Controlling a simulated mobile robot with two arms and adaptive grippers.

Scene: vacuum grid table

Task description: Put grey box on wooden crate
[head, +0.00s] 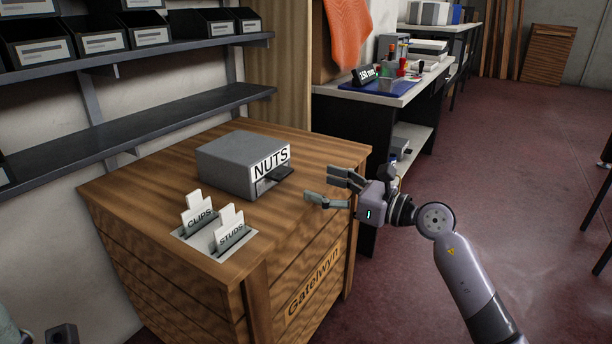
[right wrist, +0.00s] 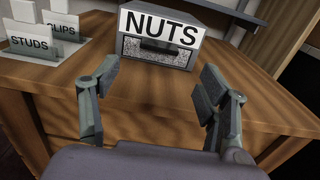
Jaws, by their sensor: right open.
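The grey box (head: 228,162), with a white NUTS label and a dark handle on its front, sits upright on top of the wooden crate (head: 141,190). The crate has "Gatelwyn" on its side. In the right wrist view the box (right wrist: 160,47) stands ahead, beyond the fingers, on the wooden top (right wrist: 150,108). My right gripper (head: 326,189) is open and empty at the crate's right edge, apart from the box. Its spread fingers also show in the right wrist view (right wrist: 157,92). My left gripper cannot be made out in the head view.
Holders marked CLIPS (head: 199,220) and STUDS (head: 231,236) stand at the crate's front left corner. Dark shelves (head: 130,122) with small bins run along the wall behind. A workbench (head: 405,92) with tools stands beyond the crate. Open floor (head: 530,190) lies to the right.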

